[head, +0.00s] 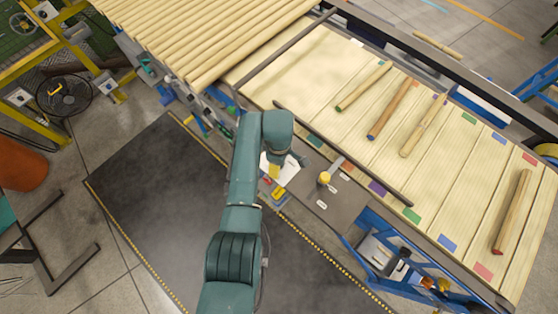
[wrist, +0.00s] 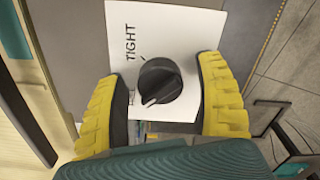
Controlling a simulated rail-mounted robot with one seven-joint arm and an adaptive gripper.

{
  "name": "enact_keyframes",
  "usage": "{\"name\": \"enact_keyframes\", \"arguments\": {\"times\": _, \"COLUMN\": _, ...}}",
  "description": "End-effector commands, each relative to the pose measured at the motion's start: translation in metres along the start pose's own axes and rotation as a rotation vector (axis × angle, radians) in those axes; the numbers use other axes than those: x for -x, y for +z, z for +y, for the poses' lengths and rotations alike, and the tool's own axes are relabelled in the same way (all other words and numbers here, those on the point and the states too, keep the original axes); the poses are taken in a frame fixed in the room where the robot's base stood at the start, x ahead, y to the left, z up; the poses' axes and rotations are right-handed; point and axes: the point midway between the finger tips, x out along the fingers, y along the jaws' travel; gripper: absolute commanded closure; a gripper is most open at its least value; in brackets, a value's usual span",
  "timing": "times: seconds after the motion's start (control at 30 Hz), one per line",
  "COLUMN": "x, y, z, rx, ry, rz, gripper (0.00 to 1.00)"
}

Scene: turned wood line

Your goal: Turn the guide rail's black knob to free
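The black knob (wrist: 160,82) sits on a white plate (wrist: 180,30) in the wrist view. The word TIGHT is printed on the plate's upper left, with a short dark tick between it and the knob. A second label, lower left, is mostly hidden by the left finger. The knob's pale pointer line points down and slightly left, towards that label's side and away from TIGHT. My gripper (wrist: 159,70) is open, its yellow fingers on either side of the knob with visible gaps. In the head view the white plate (head: 286,174) shows beside my arm, which hides the knob.
A yellow-topped post (head: 324,178) stands on the grey panel right of the plate. A slatted table (head: 340,75) carries several turned wood pieces and coloured patches. A dark rail (head: 385,187) runs along its near edge. A black floor mat (head: 155,205) lies left of my arm.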

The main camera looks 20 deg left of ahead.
Motion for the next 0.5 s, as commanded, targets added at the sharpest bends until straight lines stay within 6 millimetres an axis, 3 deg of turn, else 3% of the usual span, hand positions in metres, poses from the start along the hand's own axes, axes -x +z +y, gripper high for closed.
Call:
{"name": "enact_keyframes", "arguments": {"times": 0.27, "x": 0.009, "y": -0.001, "z": 0.002, "rx": 0.000, "ry": 0.005, "rz": 0.001, "gripper": 0.29}}
{"name": "enact_keyframes", "arguments": {"times": 0.5, "x": 0.062, "y": 0.000, "z": 0.001, "rx": 0.000, "ry": 0.006, "rz": 0.002, "gripper": 0.29}}
